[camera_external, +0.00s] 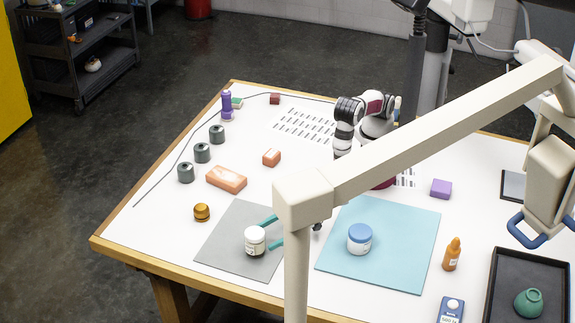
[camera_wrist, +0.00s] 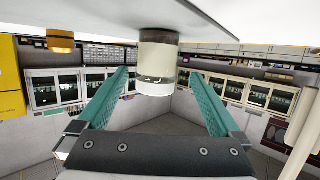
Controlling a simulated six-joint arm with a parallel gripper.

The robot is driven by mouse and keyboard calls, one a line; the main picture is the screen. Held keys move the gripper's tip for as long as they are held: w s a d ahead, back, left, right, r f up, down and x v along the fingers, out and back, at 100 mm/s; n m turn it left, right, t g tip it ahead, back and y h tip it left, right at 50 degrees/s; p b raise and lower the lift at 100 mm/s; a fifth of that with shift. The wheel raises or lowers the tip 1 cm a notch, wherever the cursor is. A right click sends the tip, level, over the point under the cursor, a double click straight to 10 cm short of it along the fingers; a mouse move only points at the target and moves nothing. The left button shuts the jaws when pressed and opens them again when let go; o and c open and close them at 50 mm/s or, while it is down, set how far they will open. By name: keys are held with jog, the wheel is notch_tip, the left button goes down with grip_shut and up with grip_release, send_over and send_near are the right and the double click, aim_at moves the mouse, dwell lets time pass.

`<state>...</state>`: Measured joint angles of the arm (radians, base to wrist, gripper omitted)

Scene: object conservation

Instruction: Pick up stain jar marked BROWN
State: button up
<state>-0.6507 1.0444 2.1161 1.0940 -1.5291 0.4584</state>
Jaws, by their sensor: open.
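A white-lidded jar (camera_external: 255,240) with a label too small to read stands upright on the grey mat (camera_external: 222,245). A blue-lidded jar (camera_external: 359,239) stands on the light-blue mat (camera_external: 405,265); its label is also unreadable. My gripper (camera_external: 268,234) is open and low, at the right side of the white-lidded jar, with its teal fingers pointing left towards it. In the wrist view, which looks upside down, the jar (camera_wrist: 156,62) sits centred between the fingertips (camera_wrist: 156,72), with a gap on both sides. How deep it lies between the fingers is hard to tell.
A small amber jar (camera_external: 202,212) stands left of the grey mat. An orange block (camera_external: 226,178) and several dark green jars (camera_external: 202,152) lie farther back. An orange bottle (camera_external: 452,254), a blue container (camera_external: 451,310) and a black tray (camera_external: 503,294) are at the right. A beige beam (camera_external: 430,130) crosses the view.

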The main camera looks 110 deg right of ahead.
aim_at(255, 241)
jog(key=x, duration=0.5)
jog(key=shift+d+r, duration=0.1)
jog(key=shift+d, duration=0.1)
jog(key=c, duration=1.5)
